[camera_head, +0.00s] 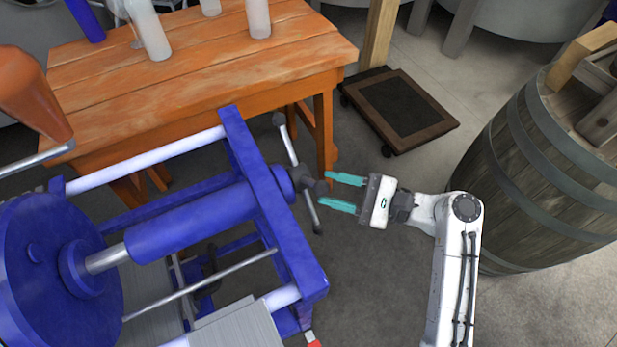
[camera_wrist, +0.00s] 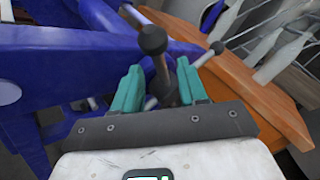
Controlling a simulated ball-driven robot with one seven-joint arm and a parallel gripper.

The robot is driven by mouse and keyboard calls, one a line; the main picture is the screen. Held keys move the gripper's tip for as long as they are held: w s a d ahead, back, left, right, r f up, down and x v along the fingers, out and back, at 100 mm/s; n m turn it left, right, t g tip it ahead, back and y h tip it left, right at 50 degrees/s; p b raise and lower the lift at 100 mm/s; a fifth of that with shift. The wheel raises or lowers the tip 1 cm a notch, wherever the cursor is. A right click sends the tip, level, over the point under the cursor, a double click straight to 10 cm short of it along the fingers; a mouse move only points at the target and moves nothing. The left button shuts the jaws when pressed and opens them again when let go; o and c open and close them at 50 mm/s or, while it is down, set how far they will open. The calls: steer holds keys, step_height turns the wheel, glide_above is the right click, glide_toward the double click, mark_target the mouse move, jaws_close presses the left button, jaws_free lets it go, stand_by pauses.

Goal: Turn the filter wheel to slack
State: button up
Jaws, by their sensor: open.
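The filter wheel (camera_head: 302,177) is a dark hub with thin metal spokes ending in dark knobs, on the right end of the blue filter press (camera_head: 190,218). One spoke points up and away, another points down towards me. My gripper (camera_head: 323,190) has teal fingers and is open, level with the hub. In the wrist view, my gripper (camera_wrist: 160,92) has a dark part of the wheel (camera_wrist: 157,72) between its fingers, with a gap beside it. A knob shows above, another to the right. Whether a finger touches the wheel, I cannot tell.
An orange wooden table (camera_head: 180,75) with bottles stands behind the press. A low dark trolley (camera_head: 398,108) is on the floor beyond my gripper. A large wooden barrel (camera_head: 540,165) stands to the right of my arm. Floor is clear between press and barrel.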

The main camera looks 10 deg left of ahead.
mark_target(305, 183)
steer(key=shift+w+a+p, duration=0.2)
steer(key=shift+w+a, duration=0.05)
steer(key=shift+a, duration=1.3)
steer(key=shift+w+a+p, duration=0.2)
steer(key=shift+a, duration=1.3)
jaws_close()
